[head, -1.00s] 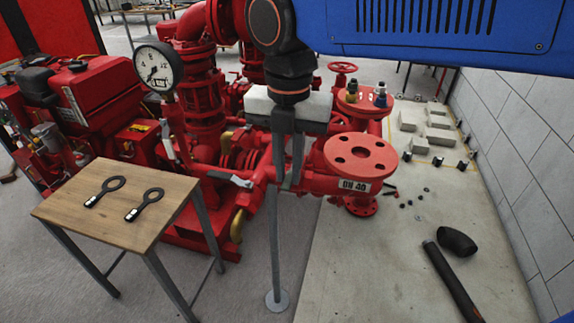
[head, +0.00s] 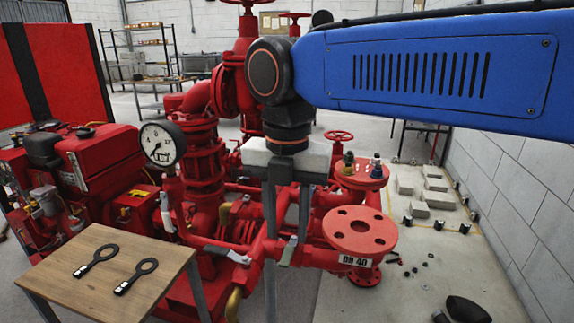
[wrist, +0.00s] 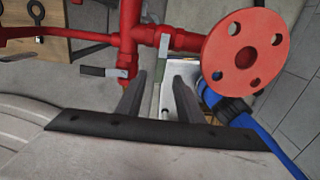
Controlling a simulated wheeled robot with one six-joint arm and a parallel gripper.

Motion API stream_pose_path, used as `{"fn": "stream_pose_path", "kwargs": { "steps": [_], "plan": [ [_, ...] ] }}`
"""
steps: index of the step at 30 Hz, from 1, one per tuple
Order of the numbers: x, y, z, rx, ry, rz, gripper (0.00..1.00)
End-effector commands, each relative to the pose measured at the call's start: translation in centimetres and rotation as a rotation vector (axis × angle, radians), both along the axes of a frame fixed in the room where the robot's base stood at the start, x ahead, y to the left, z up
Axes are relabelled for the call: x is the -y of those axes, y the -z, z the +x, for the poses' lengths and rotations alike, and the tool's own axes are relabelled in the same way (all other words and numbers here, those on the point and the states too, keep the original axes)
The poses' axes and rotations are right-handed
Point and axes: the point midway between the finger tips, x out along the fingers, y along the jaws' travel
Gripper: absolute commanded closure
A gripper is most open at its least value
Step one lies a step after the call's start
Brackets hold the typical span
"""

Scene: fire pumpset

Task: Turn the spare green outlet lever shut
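The green outlet lever (head: 288,250) sits on the red pipe just left of the red flange marked DN 40 (head: 359,232). In the wrist view the green lever (wrist: 160,68) has a pale grey upper part and points down the picture, across the pipe. My gripper (head: 287,215) hangs down at the lever with a white body and dark grey fingers. In the wrist view my gripper (wrist: 158,90) is open, its fingers on either side of the lever's line, with a gap at each side. Contact cannot be told.
A second lever with a grey grip (head: 228,254) lies to the left; it also shows in the wrist view (wrist: 104,72). A wooden table (head: 150,285) with two black ring-ended tools stands at front left. A pressure gauge (head: 161,143) and a block wall (head: 530,190) flank the pump.

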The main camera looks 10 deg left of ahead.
Motion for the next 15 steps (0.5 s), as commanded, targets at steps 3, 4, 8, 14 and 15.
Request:
{"fn": "stream_pose_path", "kwargs": {
  "steps": [3,4,8,14,15],
  "plan": [
    [-0.1,-2.5,0.1,0.001,0.000,0.002,0.66],
    [-0.1,-3.1,0.1,0.002,0.000,0.002,0.66],
    [-0.1,-5.7,0.1,0.002,0.000,0.002,0.66],
    [-0.1,-9.5,0.1,0.002,0.000,0.002,0.66],
    [-0.1,-10.2,0.1,0.002,0.000,0.001,0.66]
  ]
}}
